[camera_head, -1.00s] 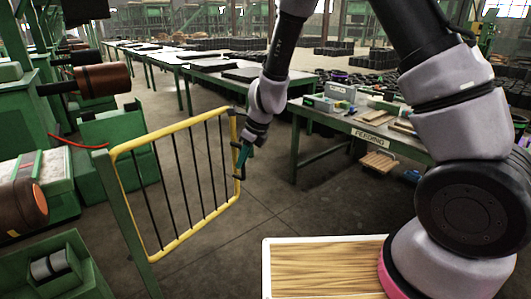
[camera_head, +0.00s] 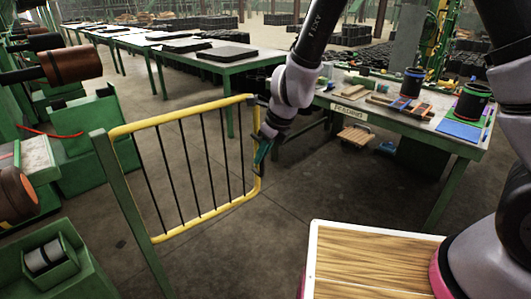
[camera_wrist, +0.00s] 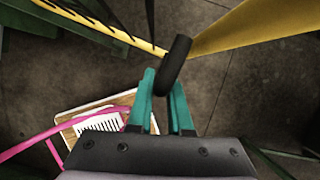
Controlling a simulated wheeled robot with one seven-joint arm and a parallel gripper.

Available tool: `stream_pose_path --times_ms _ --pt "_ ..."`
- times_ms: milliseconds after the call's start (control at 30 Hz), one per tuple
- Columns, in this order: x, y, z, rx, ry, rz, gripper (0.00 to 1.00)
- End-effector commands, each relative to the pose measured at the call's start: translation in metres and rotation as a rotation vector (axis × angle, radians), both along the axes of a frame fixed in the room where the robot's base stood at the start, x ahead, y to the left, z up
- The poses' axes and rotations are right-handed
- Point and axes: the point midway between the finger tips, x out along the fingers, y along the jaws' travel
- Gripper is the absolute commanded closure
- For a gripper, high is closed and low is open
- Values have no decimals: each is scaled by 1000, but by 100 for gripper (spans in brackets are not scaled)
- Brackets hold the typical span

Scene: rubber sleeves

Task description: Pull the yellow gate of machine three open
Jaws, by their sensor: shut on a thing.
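The yellow gate (camera_head: 185,115) has a yellow tube frame with thin black upright bars. It is joined at its left side to a green post (camera_head: 125,200), and its free end points right. My gripper (camera_head: 261,153) is at that free end, about halfway down. In the wrist view, the teal fingers of my gripper (camera_wrist: 162,100) are on either side of a black handle (camera_wrist: 175,62) and shut on it. The fingers cover the handle's lower end. A yellow rail of the gate (camera_wrist: 255,27) runs off to the upper right there.
A green worktable with a sign (camera_head: 350,128) stands behind and to the right of the gate, apart from it. Green machines with brown rollers (camera_head: 72,65) line the left. Bare concrete floor (camera_head: 235,250) lies in front of the gate.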

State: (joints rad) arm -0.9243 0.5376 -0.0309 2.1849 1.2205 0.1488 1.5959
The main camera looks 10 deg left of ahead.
Motion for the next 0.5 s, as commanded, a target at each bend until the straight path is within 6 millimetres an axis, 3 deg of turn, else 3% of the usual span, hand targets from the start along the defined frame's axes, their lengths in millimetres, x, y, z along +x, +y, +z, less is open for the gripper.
stream_pose_path --times_ms 200,233,300,500 --pt "0 1 0 1 0 2 100" --pt "0 1 0 1 0 2 79" --pt "0 0 0 1 0 1 53" --pt "0 0 0 0 0 0 53"
